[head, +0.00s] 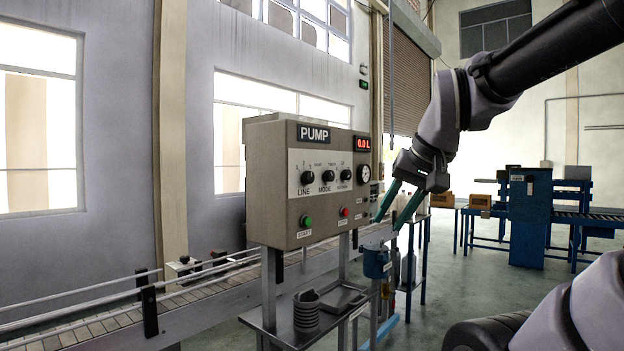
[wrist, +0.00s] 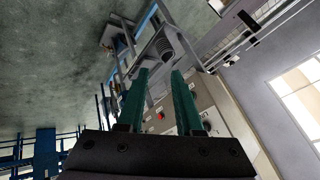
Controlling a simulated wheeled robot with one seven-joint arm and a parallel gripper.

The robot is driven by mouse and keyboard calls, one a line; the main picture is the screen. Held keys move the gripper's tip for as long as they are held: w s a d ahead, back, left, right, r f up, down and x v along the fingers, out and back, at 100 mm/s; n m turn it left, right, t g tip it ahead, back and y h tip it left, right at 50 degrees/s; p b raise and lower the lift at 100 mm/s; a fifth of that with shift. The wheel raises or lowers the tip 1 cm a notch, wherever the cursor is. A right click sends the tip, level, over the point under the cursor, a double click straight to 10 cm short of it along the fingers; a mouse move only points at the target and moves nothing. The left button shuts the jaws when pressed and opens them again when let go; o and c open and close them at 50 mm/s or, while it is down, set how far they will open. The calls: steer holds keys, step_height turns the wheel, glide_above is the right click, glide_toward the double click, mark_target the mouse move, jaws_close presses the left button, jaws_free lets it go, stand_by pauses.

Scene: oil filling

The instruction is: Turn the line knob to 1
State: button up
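The line knob (head: 307,177) is a black knob at the left of a row of three on the white plate of the beige pump panel (head: 270,215). Its numbers are too small to read surely. The mode knob (head: 327,176) and a third black knob (head: 346,174) are to its right. My gripper (head: 388,222) has two green fingers, spread apart and empty, to the right of the panel. In the wrist view the open fingers (wrist: 160,85) stand before the tilted panel (wrist: 225,105); the line knob is not clear there.
The panel also carries a green start button (head: 306,221), a red button (head: 344,212), a gauge (head: 364,173) and a display (head: 363,143) reading 0.0 L. A conveyor (head: 110,320) runs at left.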

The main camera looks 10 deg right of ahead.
steer(key=o, duration=0.5)
steer(key=shift+w+a+f+m+y, duration=0.15)
steer(key=shift+w+a+m+y, duration=0.25)
steer(key=shift+a, duration=0.1)
steer(key=shift+o, duration=0.3)
steer(key=w+a+m+g+y, duration=0.1)
steer(key=a+m, duration=0.1)
steer(key=w+a+m+y, duration=0.2)
steer(key=shift+w+g, duration=0.2)
steer(key=shift+g, duration=0.2)
steer(key=m+t+y, duration=0.6)
steer(key=m+t, duration=0.2)
steer(key=m, duration=1.2)
glide_toward(311, 178)
steer(key=x, duration=0.9)
jaws_close()
